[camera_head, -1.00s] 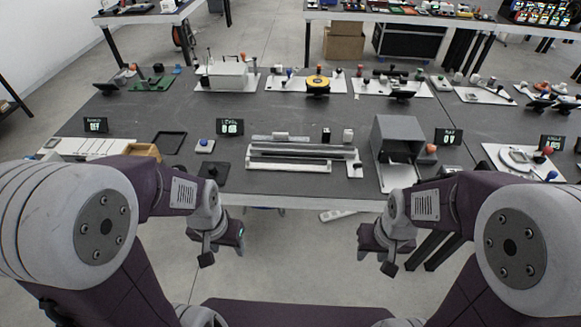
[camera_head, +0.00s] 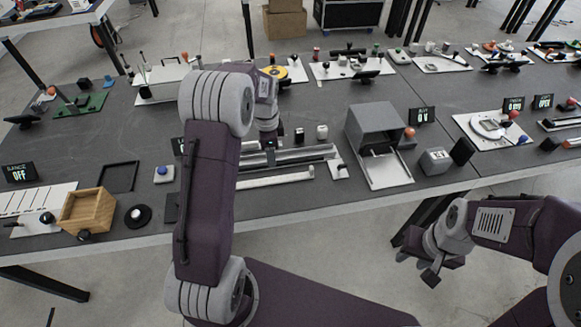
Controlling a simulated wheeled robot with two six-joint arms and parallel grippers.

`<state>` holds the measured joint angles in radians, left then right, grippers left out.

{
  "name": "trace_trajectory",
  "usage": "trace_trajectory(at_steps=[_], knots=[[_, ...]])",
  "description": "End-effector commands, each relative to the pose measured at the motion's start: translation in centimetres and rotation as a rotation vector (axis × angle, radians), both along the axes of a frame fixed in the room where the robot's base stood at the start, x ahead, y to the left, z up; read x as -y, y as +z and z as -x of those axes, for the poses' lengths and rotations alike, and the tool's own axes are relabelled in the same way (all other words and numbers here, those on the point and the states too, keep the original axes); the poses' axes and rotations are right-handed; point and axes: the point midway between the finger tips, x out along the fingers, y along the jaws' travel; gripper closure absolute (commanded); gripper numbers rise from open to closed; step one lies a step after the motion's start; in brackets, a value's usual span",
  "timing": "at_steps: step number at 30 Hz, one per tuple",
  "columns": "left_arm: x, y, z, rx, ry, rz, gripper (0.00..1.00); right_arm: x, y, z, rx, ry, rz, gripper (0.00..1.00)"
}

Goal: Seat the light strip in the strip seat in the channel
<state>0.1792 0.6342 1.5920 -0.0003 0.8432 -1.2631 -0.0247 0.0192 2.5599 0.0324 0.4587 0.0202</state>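The long grey channel (camera_head: 318,155) lies on the table in the middle of the head view, its left part hidden behind my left arm. A pale, straight bar (camera_head: 285,179) lies along its front side; I cannot tell whether this is the light strip or part of the channel. The strip seat cannot be made out. My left gripper (camera_head: 269,152) points down over the channel; its fingertips are too small and dark to show whether it is open or holds anything. My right gripper (camera_head: 418,268) is open and empty, in front of the table edge and below the tabletop.
A grey open box (camera_head: 378,125) stands right of the channel, with a small white plate (camera_head: 338,172) between them. A wooden box (camera_head: 87,210), a black frame (camera_head: 119,177) and a blue-button block (camera_head: 163,174) are on the left. Plates with parts line the back.

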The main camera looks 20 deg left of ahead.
Motion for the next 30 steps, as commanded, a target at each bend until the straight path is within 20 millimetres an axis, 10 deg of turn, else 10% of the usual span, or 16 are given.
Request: trace_trajectory(at_steps=[30], knots=[[-2.3,-12.4,1.7,-0.073,0.063,0.016,0.49,0.0,0.5,0.0,0.000,0.000,0.000,0.64]])
